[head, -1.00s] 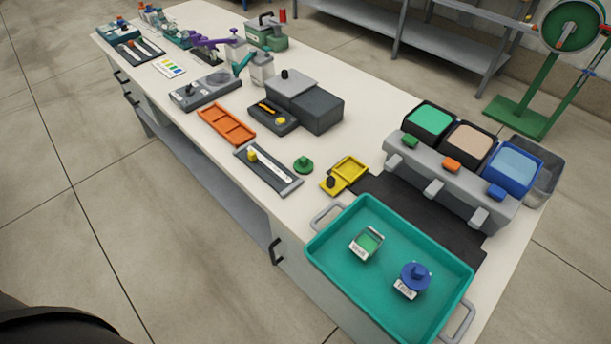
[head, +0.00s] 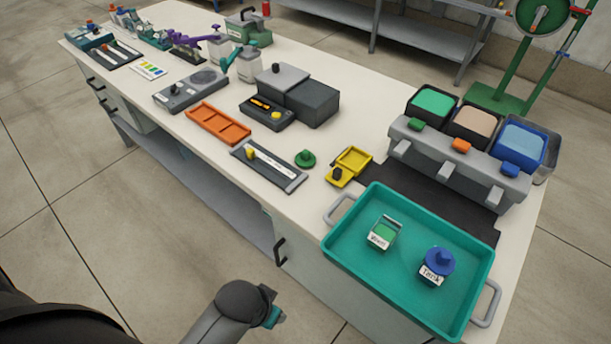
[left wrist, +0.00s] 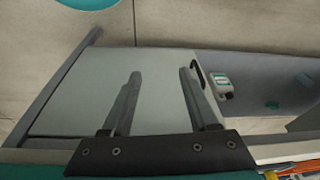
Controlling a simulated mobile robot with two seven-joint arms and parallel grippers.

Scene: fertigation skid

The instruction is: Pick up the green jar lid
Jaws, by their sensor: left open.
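The green jar lid (head: 305,159) is a small round disc with a knob on top. It lies on the pale worktop, between the grey strip tray and the yellow tray, with nothing touching it. My left gripper (left wrist: 159,76) shows in the left wrist view with its two fingers apart and nothing between them. A grey cabinet panel (left wrist: 75,100) lies behind the fingers; I cannot make out the lid in that view. In the head view a part of my arm shows low in front of the bench, away from the lid. My right gripper is not in view.
Near the lid are the grey strip tray (head: 268,166) at left, the yellow tray (head: 353,160) at right and a dark boxy device (head: 312,101) behind. A teal tray (head: 405,290) with two labelled containers stands at the front right. Worktop around the lid is bare.

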